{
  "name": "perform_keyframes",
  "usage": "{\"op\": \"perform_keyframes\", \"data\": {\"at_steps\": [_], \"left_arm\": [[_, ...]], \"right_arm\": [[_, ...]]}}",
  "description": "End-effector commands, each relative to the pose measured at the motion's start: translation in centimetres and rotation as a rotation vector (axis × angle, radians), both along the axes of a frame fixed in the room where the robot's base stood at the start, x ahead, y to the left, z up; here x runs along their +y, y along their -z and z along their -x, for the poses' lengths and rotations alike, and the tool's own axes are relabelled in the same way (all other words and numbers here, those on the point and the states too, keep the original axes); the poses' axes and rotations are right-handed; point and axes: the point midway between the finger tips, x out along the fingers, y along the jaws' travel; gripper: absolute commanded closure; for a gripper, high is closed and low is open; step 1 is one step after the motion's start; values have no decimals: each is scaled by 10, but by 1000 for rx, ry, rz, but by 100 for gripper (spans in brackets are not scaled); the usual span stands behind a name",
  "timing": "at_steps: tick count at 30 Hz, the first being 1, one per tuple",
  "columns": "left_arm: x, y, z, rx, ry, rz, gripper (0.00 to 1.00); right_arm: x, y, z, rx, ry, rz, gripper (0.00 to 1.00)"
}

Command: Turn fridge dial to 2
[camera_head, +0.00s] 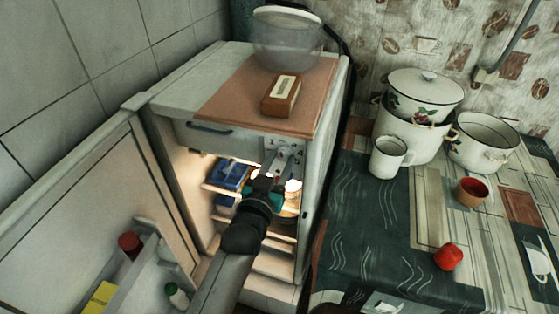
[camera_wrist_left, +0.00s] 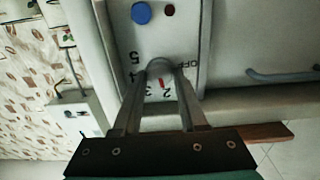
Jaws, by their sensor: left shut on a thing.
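The fridge dial (camera_wrist_left: 160,64) is a grey round knob on a pale control panel (camera_wrist_left: 190,20) marked 5, 4, 3, 2 and OFF. My left gripper (camera_wrist_left: 160,76) is shut on the dial, with one finger on each side. A red mark (camera_wrist_left: 161,84) at the dial points toward the printed 2. The 1 does not show clearly. In the head view my left gripper (camera_head: 276,170) reaches up to the panel (camera_head: 285,155) at the top front of the open fridge (camera_head: 185,135), and the dial is mostly hidden there. My right gripper is not in view.
The fridge door (camera_head: 80,215) stands open at left, with bottles on its shelves. A brown box (camera_head: 281,95) and a clear bowl (camera_head: 285,50) are on the fridge top. The table (camera_head: 365,235) at right holds enamel pots, a white mug (camera_head: 388,158) and a red item (camera_head: 448,257).

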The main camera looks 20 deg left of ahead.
Motion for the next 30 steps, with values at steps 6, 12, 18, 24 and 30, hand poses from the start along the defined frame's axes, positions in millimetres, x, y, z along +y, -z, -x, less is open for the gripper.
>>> {"op": "perform_keyframes", "data": {"at_steps": [6, 12, 18, 24, 30], "left_arm": [[0, 1, 0, 1, 0, -1, 56], [0, 0, 0, 1, 0, -2, 33], [0, 0, 0, 0, 0, -2, 28], [0, 0, 4, 1, 0, -2, 28], [1, 0, 28, 3, 1, -2, 28]], "right_arm": [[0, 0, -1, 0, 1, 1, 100], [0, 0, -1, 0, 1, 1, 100], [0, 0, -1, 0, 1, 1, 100], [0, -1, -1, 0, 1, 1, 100], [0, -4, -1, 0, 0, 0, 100]]}}
